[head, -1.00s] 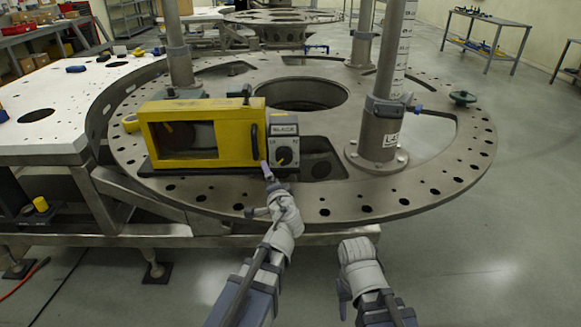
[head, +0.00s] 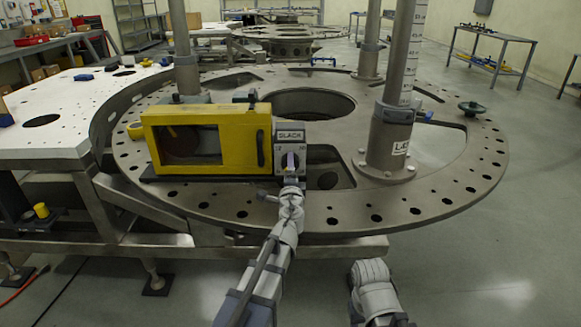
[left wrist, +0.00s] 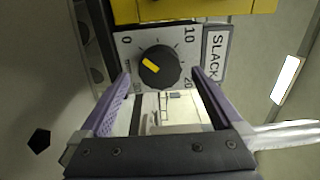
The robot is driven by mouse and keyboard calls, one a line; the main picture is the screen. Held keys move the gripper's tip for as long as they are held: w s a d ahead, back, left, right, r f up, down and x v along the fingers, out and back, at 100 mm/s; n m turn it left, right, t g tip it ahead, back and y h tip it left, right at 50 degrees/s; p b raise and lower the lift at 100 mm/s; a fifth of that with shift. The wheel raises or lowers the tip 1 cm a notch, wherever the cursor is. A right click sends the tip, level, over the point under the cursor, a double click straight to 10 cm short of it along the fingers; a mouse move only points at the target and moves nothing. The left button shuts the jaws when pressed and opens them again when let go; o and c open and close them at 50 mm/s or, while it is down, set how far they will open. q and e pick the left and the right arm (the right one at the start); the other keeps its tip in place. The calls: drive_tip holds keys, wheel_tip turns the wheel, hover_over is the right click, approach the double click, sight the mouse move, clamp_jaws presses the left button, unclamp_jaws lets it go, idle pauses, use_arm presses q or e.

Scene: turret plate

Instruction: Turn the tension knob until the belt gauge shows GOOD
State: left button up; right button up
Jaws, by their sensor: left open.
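In the left wrist view the bar points to the upper left, near the 0 side. The gauge label (left wrist: 215,55) beside the dial reads SLACK; it also reads SLACK in the head view (head: 290,136). My left gripper (left wrist: 161,78) is open, with one finger on each side of the knob's lower part; I cannot tell whether they touch it. In the head view my left gripper (head: 291,162) covers the knob. My right gripper (head: 370,272) hangs low, its fingers unclear.
A yellow windowed housing (head: 235,125) adjoins the panel on the left. Both sit on a large round metal plate (head: 400,203) with holes. A thick grey post (head: 388,140) stands to the right. A white perforated table (head: 75,105) is at the left.

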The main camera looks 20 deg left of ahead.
sight(284, 157)
use_arm(q)
drive_tip(key=x, duration=0.3)
drive_tip(key=shift+c, duration=0.2)
drive_tip(key=c, duration=1.3)
drive_tip(key=shift+m, duration=0.3)
drive_tip(key=shift+s+m, duration=0.1)
drive_tip(key=shift+m, duration=3.9)
